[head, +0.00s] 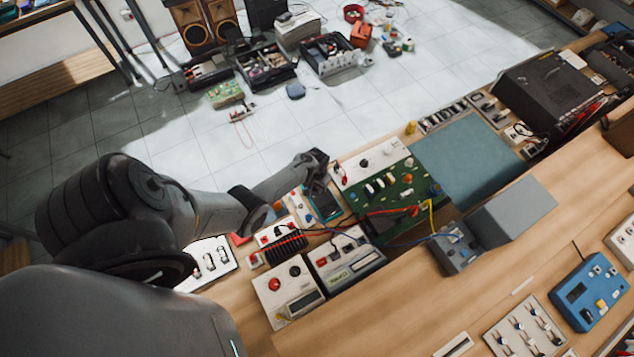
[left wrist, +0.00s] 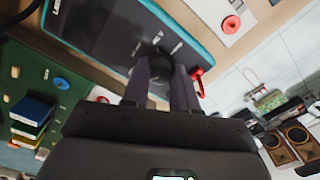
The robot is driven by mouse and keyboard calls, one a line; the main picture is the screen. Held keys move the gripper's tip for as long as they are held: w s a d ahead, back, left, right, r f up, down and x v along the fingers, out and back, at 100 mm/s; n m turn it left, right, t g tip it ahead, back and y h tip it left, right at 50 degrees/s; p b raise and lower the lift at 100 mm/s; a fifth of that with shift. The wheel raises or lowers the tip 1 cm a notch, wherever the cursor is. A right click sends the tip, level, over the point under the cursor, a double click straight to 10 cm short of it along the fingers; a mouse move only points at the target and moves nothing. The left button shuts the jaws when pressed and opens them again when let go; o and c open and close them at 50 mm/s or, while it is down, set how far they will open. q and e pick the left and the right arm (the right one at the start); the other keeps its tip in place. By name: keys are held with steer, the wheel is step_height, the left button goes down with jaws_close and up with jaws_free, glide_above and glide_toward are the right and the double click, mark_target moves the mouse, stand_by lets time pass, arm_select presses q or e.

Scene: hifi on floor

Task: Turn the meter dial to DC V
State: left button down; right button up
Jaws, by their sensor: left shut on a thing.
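The meter (head: 325,206), a dark handheld unit with a teal casing, lies on the bench beside the green circuit board. In the left wrist view the meter's dark face (left wrist: 100,35) fills the upper left, with pale markings too small to read. My left gripper (head: 317,177) reaches over the meter from the left. In the left wrist view its two fingers (left wrist: 161,72) are shut on the dark round dial (left wrist: 158,53). The fingers hide much of the dial, so I cannot tell its setting. My right gripper is not in view.
A green circuit board (head: 395,190) with red, yellow and blue leads is right of the meter. A grey box (head: 512,212) and a teal mat (head: 468,158) lie farther right. Boxes with red knobs (head: 287,290) stand in front. Bare wood shows at the front.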

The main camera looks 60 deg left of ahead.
arm_select(q)
steer(key=shift+m, duration=1.5)
steer(key=c, duration=0.9)
jaws_free()
steer(key=shift+o, duration=0.2)
steer(key=shift+r+p, duration=0.45)
steer(key=shift+r, duration=0.05)
step_height(320, 180, up, 10)
steer(key=p, duration=0.1)
steer(key=shift+p, duration=0.35)
